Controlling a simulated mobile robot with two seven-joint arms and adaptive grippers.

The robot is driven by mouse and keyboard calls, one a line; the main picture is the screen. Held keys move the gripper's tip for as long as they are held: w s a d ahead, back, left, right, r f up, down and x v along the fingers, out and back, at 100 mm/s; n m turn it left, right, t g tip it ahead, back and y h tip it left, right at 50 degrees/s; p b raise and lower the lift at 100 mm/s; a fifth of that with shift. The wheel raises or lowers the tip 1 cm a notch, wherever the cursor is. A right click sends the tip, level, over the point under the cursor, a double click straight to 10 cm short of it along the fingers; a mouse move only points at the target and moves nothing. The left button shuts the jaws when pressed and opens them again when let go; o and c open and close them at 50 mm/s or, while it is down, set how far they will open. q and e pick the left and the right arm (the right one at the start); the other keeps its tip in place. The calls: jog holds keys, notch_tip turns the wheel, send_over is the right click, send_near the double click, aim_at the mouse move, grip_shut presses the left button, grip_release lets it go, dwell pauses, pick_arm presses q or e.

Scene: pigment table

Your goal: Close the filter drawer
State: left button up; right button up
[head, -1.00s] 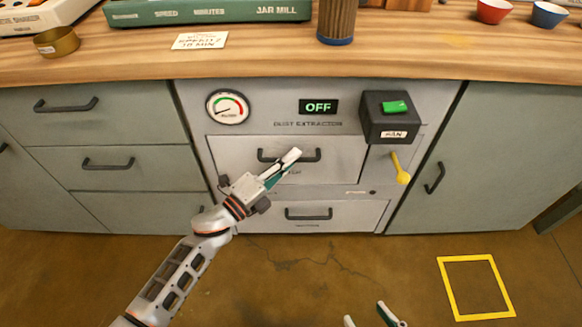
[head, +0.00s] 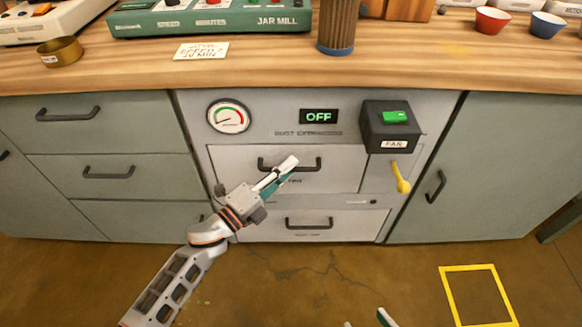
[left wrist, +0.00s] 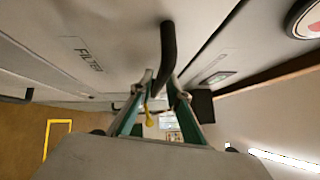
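The filter drawer (head: 335,180) is the upper grey drawer of the dust extractor, with a dark bar handle (head: 308,167). Its "FILTER" label (left wrist: 88,54) shows in the left wrist view. The drawer front looks near the cabinet face; I cannot tell how far it stands out. My left gripper (head: 290,163) is at the left half of the handle. In the left wrist view the handle (left wrist: 168,45) runs between the fingers (left wrist: 160,80), which lean in close on both sides of it, apparently gripping it. My right gripper (head: 367,320) shows only its spread fingertips at the bottom edge.
A lower drawer (head: 345,224) is below. A black fan box (head: 389,129) with a green switch and a yellow lever (head: 400,178) are at the right. The display (head: 319,116) reads OFF. A yellow floor square (head: 447,295) lies at lower right; the floor before the cabinet is otherwise clear.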

pick_arm(q)
jog(key=v, duration=1.1)
jog(key=shift+f, duration=0.2)
